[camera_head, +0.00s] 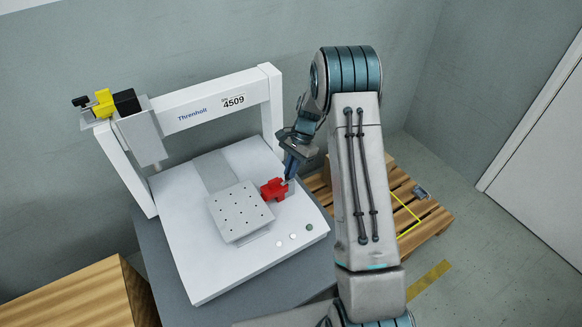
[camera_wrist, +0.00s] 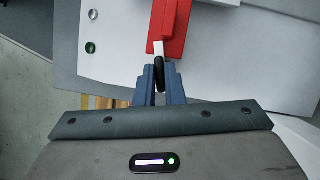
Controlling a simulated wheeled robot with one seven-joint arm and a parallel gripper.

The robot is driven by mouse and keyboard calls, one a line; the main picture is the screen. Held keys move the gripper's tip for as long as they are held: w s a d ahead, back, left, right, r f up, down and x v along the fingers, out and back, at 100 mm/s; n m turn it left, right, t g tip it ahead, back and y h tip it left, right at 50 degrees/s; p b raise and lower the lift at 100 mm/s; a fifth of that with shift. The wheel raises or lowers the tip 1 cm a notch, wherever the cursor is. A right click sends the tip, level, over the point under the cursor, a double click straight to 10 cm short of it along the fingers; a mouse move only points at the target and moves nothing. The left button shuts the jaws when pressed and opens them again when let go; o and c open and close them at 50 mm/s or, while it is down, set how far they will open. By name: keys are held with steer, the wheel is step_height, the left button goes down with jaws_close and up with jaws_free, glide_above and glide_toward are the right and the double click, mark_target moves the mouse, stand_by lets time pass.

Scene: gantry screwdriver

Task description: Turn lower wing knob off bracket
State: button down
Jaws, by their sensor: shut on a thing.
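A red bracket (camera_head: 273,189) sits on the white machine base, right beside the perforated plate. In the wrist view the red bracket (camera_wrist: 176,25) stands in front of the fingers, with a small white piece (camera_wrist: 158,48) at its near end. My gripper (camera_head: 288,172) has come down at the bracket's right side. In the wrist view my gripper (camera_wrist: 160,78) is shut on a narrow black part, which appears to be the wing knob (camera_wrist: 159,70). The knob is at the white piece; I cannot tell whether it is still threaded on. In the head view the knob is hidden.
The perforated plate (camera_head: 241,212) lies left of the bracket. A white gantry (camera_head: 205,108) spans behind, carrying a yellow and black unit (camera_head: 104,103) at its left. Round buttons (camera_head: 293,233) sit at the base's front right. A wooden pallet (camera_head: 408,205) stands right of my arm.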

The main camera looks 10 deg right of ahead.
steer(key=n+g+h+p, duration=0.1)
steer(key=n, duration=0.2)
steer(key=shift+n, duration=0.4)
steer(key=n, duration=0.1)
steer(key=n+h, duration=0.1)
steer(key=n, duration=0.1)
steer(key=shift+w+a+n+g, duration=0.1)
steer(key=shift+a+n+g, duration=0.05)
steer(key=shift+n+g, duration=0.2)
steer(key=n+h, duration=0.1)
steer(key=n, duration=0.2)
steer(key=shift+a+n+g+h+p, duration=0.1)
steer(key=shift+n+g+h+p, duration=0.15)
steer(key=shift+h+p, duration=0.15)
steer(key=shift+a+n+h, duration=0.1)
steer(key=shift+n+h, duration=0.7)
steer(key=shift+n, duration=1.3)
steer(key=c, duration=1.5)
jaws_free()
steer(key=shift+r, duration=0.1)
